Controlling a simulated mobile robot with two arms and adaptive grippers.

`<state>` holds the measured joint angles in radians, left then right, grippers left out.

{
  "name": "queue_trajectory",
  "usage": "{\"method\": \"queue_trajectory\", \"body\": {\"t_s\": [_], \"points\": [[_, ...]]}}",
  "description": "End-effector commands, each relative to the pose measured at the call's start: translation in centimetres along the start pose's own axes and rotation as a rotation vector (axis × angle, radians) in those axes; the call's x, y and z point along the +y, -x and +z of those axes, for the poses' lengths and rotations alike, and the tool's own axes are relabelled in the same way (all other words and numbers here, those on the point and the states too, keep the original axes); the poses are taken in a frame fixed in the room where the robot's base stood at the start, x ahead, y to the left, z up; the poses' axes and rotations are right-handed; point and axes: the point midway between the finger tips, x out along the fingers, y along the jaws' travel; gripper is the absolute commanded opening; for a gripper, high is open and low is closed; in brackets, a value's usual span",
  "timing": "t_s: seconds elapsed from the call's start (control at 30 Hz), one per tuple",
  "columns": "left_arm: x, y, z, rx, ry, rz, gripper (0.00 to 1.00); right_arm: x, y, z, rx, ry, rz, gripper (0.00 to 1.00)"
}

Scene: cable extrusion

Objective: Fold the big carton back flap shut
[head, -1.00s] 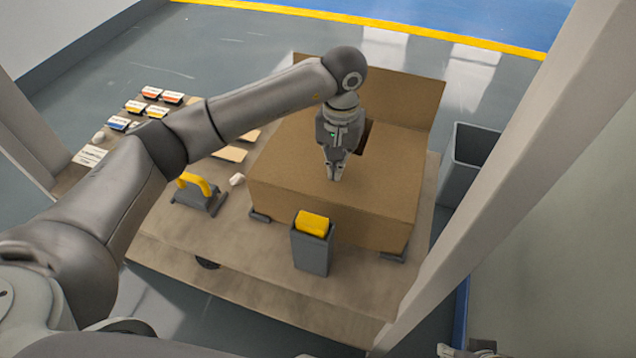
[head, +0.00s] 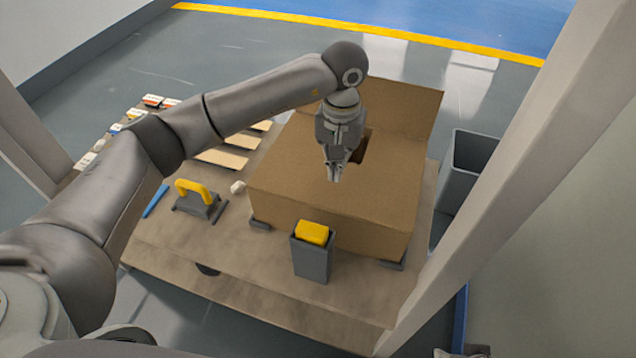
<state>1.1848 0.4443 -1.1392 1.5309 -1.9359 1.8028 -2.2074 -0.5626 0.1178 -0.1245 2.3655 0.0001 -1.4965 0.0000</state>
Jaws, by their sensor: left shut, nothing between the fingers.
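The big brown carton (head: 310,195) stands on the table, its front part covered by a flat top panel. Its back flap (head: 408,112) stands up along the far side, partly hidden by my left arm. A dark opening (head: 363,146) shows in the top, just behind my left gripper. My left gripper (head: 333,176) is shut and empty, pointing down over the top panel, in front of the back flap. I cannot tell whether its tips touch the cardboard.
A grey holder with a yellow block (head: 312,233) stands in front of the carton. A yellow-handled tool (head: 194,191) and a small white lump (head: 237,187) lie to its left. A grey bin (head: 470,165) stands to the right. A pale post (head: 510,170) crosses the right side.

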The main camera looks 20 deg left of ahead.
Motion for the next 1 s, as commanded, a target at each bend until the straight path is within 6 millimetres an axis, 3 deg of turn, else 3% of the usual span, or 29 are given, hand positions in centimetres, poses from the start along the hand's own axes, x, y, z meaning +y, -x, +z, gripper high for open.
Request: {"method": "queue_trajectory", "body": {"t_s": [0.1,0.63,1.0], "points": [[0.0,1.5,-0.1,0.003,0.000,0.000,0.00,-0.1,-1.5,0.1,-0.012,0.001,-0.002,0.40],[0.0,5.7,-0.1,0.005,0.000,0.001,0.00,-0.5,-8.6,2.0,-0.049,0.007,-0.009,0.40],[0.0,6.1,-0.1,0.004,0.000,0.001,0.00,-0.5,-9.7,2.5,-0.052,0.008,-0.010,0.40]]}}
